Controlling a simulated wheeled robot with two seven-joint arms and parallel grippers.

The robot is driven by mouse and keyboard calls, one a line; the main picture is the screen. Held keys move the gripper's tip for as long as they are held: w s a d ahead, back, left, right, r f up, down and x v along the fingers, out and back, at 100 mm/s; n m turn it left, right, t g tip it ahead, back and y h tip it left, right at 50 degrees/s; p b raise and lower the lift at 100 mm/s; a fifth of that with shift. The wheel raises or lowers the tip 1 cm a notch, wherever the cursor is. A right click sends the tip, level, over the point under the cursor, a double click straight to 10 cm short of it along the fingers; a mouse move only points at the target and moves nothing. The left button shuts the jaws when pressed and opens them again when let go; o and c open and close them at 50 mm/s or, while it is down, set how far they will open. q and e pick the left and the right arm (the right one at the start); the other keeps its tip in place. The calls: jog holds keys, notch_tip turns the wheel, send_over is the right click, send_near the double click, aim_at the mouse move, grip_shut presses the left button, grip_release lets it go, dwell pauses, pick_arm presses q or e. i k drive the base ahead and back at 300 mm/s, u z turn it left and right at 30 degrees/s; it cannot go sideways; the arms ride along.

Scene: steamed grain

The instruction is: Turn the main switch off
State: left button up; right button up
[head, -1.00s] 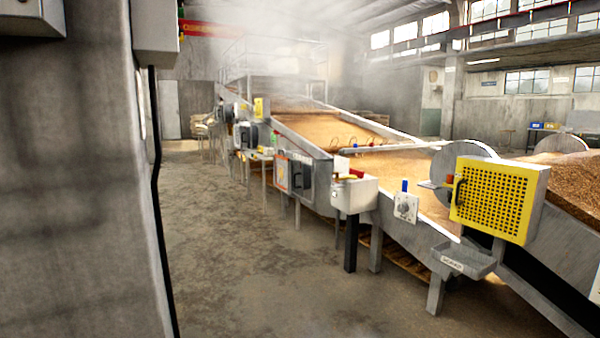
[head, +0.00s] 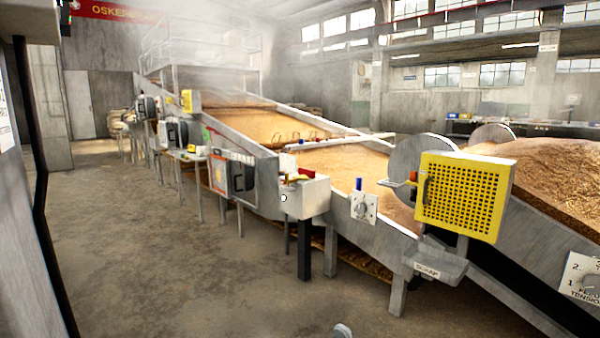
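A white plate with a round grey knob (head: 362,207) is fixed to the side of the conveyor frame, right of centre in the head view. A blue upright piece (head: 359,184) stands just above it. This may be the main switch; no readable label confirms that, and the knob's setting is too small to tell. Neither of my grippers can be made out. A small rounded grey part (head: 341,331) shows at the bottom edge, and I cannot tell what it is.
The long conveyor carries grain (head: 340,170). Left of the knob is a white box (head: 305,197); right are a yellow perforated guard (head: 462,197) and a grey tray marked SCRAP (head: 435,266). A pillar with a black cable (head: 40,210) stands at the left. The concrete floor (head: 170,270) is open.

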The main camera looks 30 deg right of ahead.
aim_at(305, 174)
jog(key=z, duration=0.45)
jog(key=i, duration=0.85)
jog(key=z, duration=0.65)
